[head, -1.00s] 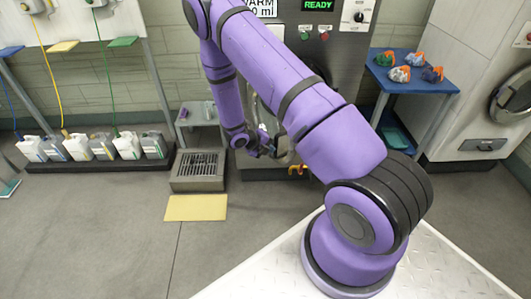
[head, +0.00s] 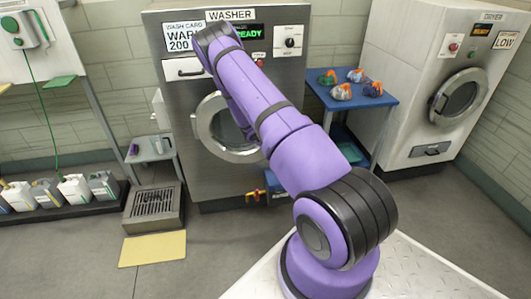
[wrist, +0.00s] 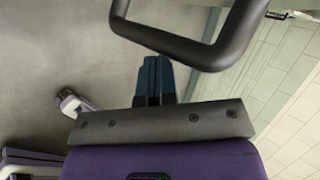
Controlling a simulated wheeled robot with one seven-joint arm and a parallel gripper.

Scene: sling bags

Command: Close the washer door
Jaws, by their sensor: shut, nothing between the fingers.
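The washer (head: 180,110) is the grey machine at the middle back, with a READY display. Its round door (head: 206,125), a pale ring with dark glass, looks near flat against the front. My arm covers its right side, and I cannot tell whether it is fully shut. In the head view my gripper is hidden behind my arm. In the wrist view my gripper (wrist: 153,82) shows two dark blue fingers shut together, with nothing between them. A dark curved bar (wrist: 150,38) crosses just beyond the fingers; I cannot tell what it belongs to.
A blue table (head: 378,103) with several colourful bags stands right of the washer. A white dryer (head: 405,55) is at the far right. A grated floor box (head: 155,205), a yellow mat (head: 152,249) and jugs (head: 75,188) are at left. The floor in front is partly clear.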

